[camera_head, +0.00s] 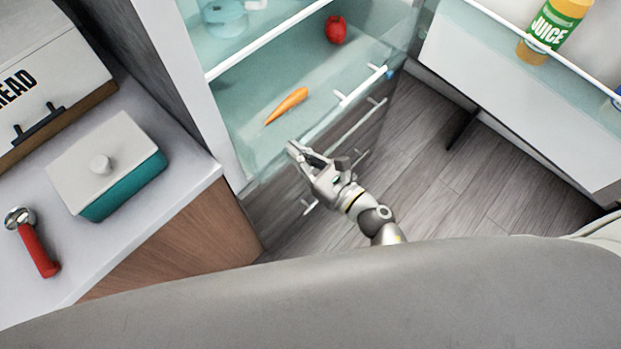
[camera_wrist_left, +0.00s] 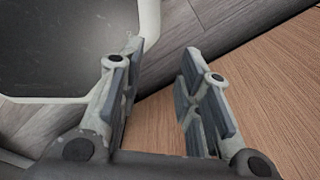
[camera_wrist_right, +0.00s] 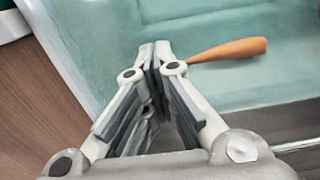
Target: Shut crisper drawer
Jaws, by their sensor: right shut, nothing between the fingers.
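The crisper drawer (camera_head: 262,150) is the clear, teal-tinted bin low in the open fridge. An orange carrot (camera_head: 287,106) shows through it, and a white handle (camera_head: 361,86) shows toward its right side. How far it is pulled out is hard to tell. My right gripper (camera_head: 293,150) is shut and empty at the drawer's near edge, left of the handle; contact is unclear. In the right wrist view its closed tips (camera_wrist_right: 157,52) overlap the clear drawer, beside the carrot (camera_wrist_right: 228,50). My left gripper (camera_wrist_left: 158,62) is open and empty, away from the drawer, outside the head view.
A red round item (camera_head: 336,30) lies farther back in the fridge. The open fridge door (camera_head: 500,110) holds a juice bottle (camera_head: 553,28) at right. The counter at left holds a teal box with a white lid (camera_head: 122,185) and a red-handled tool (camera_head: 38,250). Wooden floor (camera_head: 440,190) is clear.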

